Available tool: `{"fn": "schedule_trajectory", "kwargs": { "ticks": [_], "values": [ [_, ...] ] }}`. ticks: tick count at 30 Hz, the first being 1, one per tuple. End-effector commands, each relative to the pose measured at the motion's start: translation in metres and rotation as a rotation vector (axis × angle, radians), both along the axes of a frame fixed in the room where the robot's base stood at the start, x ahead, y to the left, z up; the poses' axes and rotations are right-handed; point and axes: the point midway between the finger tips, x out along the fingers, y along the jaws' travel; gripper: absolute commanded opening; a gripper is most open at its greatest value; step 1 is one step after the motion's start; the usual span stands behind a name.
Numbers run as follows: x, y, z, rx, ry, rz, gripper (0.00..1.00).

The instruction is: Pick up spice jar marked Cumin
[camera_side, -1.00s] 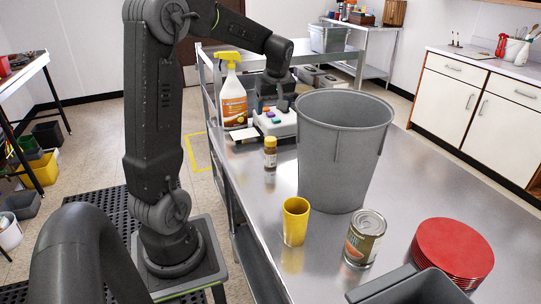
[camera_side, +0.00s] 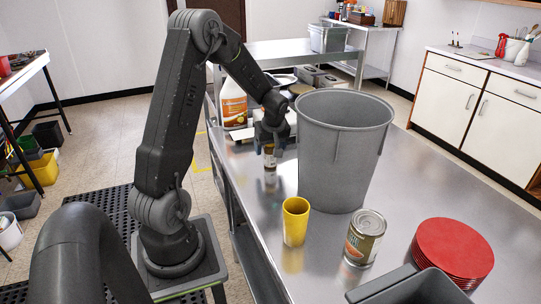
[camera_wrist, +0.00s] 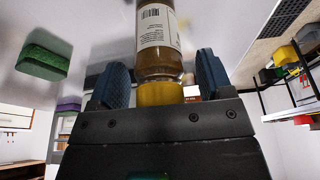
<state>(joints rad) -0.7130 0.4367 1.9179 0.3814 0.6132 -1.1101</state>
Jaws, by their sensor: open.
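A small spice jar (camera_side: 270,160) with a yellow lid stands upright on the steel table. My gripper (camera_side: 270,150) is right over it and partly hides it in the side view. In the wrist view the jar (camera_wrist: 157,50) lies between the two blue-padded fingers of my gripper (camera_wrist: 158,78), with its yellow lid nearest the palm. The fingers are open, with a gap on both sides of the jar. Its label shows a barcode and small print; I cannot read a name on it.
A large grey bin (camera_side: 340,150) stands just right of my gripper. A spray bottle (camera_side: 233,104) is behind to the left. A yellow cup (camera_side: 295,222), a can (camera_side: 365,238) and red plates (camera_side: 452,252) stand nearer. A green sponge (camera_wrist: 42,62) shows in the wrist view.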

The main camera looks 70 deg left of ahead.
Motion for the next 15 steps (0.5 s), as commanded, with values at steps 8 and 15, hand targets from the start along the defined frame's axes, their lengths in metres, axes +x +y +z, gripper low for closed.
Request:
{"fn": "schedule_trajectory", "kwargs": {
  "ticks": [8, 15],
  "values": [
    [0.0000, 0.0006, -0.0011, 0.001, 0.000, 0.000, 0.69],
    [0.0000, 0.0005, -0.0009, 0.001, 0.000, 0.000, 0.46]
  ]
}}
